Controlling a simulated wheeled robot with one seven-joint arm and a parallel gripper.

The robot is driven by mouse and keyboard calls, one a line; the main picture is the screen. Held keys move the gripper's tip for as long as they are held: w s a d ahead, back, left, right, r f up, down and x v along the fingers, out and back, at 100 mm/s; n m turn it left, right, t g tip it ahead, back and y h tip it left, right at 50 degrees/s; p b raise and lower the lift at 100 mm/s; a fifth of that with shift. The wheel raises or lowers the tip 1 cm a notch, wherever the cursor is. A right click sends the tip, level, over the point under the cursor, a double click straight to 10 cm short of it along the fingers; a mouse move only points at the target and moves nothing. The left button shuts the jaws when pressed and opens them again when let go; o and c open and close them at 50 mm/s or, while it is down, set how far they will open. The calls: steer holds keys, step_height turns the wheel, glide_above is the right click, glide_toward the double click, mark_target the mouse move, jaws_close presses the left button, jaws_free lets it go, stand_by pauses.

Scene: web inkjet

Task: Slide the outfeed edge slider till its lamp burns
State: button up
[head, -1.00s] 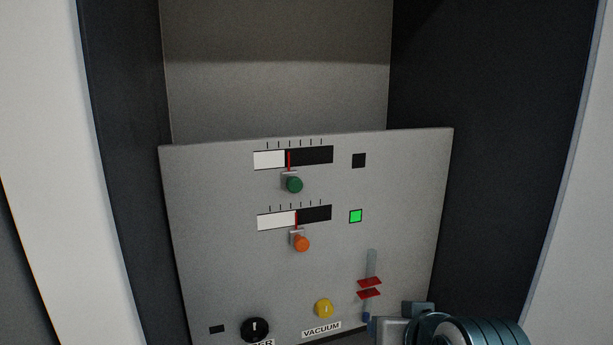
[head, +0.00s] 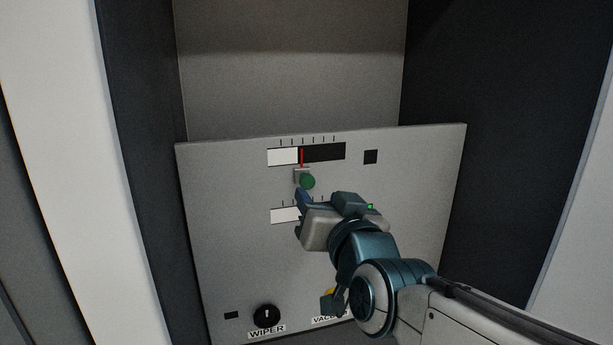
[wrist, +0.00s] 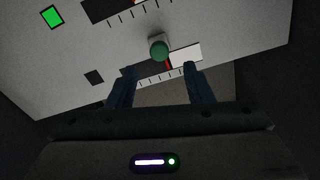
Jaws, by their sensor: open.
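The panel (head: 220,240) carries an upper slider with a green knob (head: 307,181). Its red pointer stands a bit left of the middle of the upper scale (head: 325,152). The square lamp (head: 371,157) beside it is dark. No label naming either slider is readable. My gripper (head: 304,197) is open just below the green knob in the head view. In the wrist view the green knob (wrist: 158,48) shows just beyond and between the open fingertips (wrist: 160,70), not gripped. The dark lamp (wrist: 94,77) shows there too.
The lower slider's scale (head: 284,216) is partly behind my gripper, its orange knob hidden. Its lamp (wrist: 51,17) burns green in the wrist view. A black WIPER knob (head: 267,315) sits at lower left. Dark side walls (head: 500,150) flank the panel.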

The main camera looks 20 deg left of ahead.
mark_target(308, 184)
steer(key=p+x, duration=0.2)
steer(key=x, duration=0.6)
steer(key=c, duration=1)
jaws_close()
